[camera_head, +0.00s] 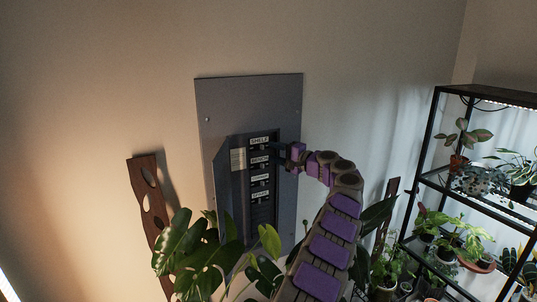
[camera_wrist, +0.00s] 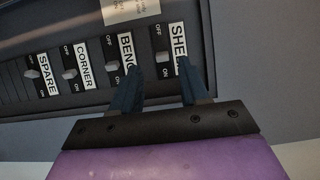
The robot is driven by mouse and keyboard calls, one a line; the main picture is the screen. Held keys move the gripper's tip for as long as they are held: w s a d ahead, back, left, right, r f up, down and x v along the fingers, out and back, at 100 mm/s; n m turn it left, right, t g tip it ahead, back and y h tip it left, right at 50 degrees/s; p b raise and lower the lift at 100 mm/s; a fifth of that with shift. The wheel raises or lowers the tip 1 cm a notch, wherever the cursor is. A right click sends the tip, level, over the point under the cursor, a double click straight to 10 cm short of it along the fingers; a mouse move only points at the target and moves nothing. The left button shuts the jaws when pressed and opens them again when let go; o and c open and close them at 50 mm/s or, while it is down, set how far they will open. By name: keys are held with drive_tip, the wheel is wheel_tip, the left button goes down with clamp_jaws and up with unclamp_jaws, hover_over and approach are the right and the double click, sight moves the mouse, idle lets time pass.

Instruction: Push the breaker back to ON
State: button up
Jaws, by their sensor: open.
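A grey breaker panel (camera_head: 288,105) is on the wall with its door open to the left. Its column of breakers is labelled SHELF, BENCH, CORNER and SPARE from top to bottom. In the wrist view the SHELF breaker lever (camera_wrist: 163,57) shows between my two dark fingers, near their tips. The BENCH lever (camera_wrist: 112,66) is just left of the left finger. The CORNER lever (camera_wrist: 70,74) and SPARE lever (camera_wrist: 30,74) are farther left. My gripper (camera_wrist: 159,70) is open and empty at the SHELF and BENCH rows. I cannot tell whether it touches the panel.
A leafy plant (camera_head: 197,250) stands below the panel, overlapping its lower part. A black-framed shelf (camera_head: 425,165) with potted plants stands at the right. The wall above the panel is clear.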

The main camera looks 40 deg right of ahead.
drive_tip(key=b+v, duration=0.1)
drive_tip(key=v, duration=1.2)
drive_tip(key=shift+d+b, duration=0.2)
drive_tip(key=shift+b, duration=0.2)
drive_tip(key=shift+f, duration=0.1)
